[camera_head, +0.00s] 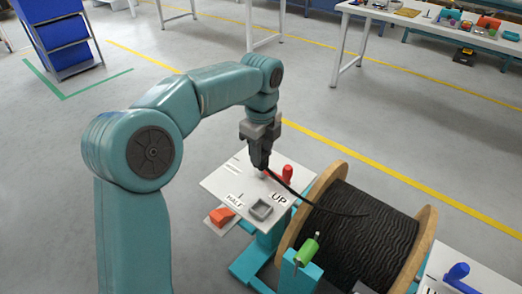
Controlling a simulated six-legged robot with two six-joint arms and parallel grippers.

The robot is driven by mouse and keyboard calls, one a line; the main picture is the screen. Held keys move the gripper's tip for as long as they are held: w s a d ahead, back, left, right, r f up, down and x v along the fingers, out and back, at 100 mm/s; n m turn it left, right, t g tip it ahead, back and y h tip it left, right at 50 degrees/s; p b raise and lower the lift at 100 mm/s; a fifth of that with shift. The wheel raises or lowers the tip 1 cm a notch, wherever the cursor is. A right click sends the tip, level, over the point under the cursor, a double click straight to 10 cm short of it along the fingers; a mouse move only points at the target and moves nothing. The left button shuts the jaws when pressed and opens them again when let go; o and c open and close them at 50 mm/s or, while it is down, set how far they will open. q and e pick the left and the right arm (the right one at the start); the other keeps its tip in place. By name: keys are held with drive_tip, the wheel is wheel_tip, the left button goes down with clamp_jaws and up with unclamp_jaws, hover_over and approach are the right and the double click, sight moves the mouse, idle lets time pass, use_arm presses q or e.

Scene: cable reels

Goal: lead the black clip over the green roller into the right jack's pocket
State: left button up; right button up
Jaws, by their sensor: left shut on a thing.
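My left gripper (264,167) hangs above the white plate of the left stand, shut on the end of the black cable (302,195). The black clip at that end is mostly hidden between the fingers; a small orange-red bit shows at the fingertips. The cable runs right from the fingers to the black winding on the wooden reel (425,245). The green roller (307,250) sits on a teal bracket in front of the reel, below and right of the gripper. The right jack's white plate (490,268) is cut off at the lower right; its pocket is not visible. My right gripper is out of view.
The left plate (220,183) carries a grey square pocket (260,208), a red lever (287,173) and an orange-red wedge (221,215) at its edge. A blue lever (459,274) stands on the right plate. The reel rises between the plates. Open floor lies behind.

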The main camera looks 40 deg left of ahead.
use_arm(q)
drive_tip(key=shift+r+p, duration=2.35)
drive_tip(key=shift+r, duration=0.05)
drive_tip(key=shift+f, duration=0.1)
